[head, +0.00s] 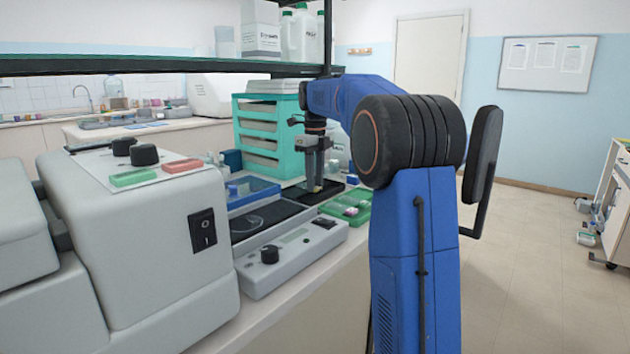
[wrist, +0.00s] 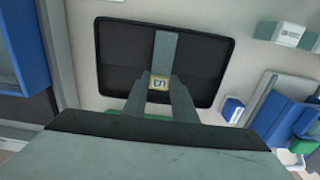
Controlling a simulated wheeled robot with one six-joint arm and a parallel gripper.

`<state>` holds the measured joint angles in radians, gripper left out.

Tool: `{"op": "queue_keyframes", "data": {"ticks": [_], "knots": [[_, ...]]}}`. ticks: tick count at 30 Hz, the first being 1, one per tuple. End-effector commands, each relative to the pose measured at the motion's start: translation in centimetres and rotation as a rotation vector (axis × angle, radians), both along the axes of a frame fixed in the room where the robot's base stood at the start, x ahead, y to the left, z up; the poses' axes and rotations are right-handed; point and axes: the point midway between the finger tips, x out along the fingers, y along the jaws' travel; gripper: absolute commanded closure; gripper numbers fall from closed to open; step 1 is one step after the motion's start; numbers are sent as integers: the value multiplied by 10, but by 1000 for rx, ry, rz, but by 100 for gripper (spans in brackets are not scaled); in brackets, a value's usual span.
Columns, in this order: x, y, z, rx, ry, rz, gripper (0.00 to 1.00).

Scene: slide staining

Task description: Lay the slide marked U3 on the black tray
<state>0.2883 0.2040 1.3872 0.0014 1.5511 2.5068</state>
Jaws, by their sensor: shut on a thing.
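My gripper (head: 315,188) points down over the black tray (head: 293,194) on the bench. In the wrist view my gripper (wrist: 160,86) is shut on the slide marked U3 (wrist: 165,50), pinching it at its labelled end. The label is pale and yellowish and reads upside down. The slide's clear part reaches out from the fingers over the middle of the black tray (wrist: 115,60), inside its rim. I cannot tell whether the slide touches the tray floor. The slide cannot be made out in the head view.
A green tray (head: 357,194) with pale items stands just right of the black tray. A teal rack (head: 262,130) stands behind, under a shelf (head: 160,66).

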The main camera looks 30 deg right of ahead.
Motion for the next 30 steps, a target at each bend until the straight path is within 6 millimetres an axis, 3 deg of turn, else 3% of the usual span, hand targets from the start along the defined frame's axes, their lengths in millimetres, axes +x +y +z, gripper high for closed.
{"op": "queue_keyframes", "data": {"ticks": [11,12,15,25,30], "knots": [[0,0,-3,0,0,0,98],[0,0,-3,0,0,0,71],[0,0,-3,0,0,0,54],[0,0,0,0,-1,0,54],[1,0,18,0,-2,0,54]]}}
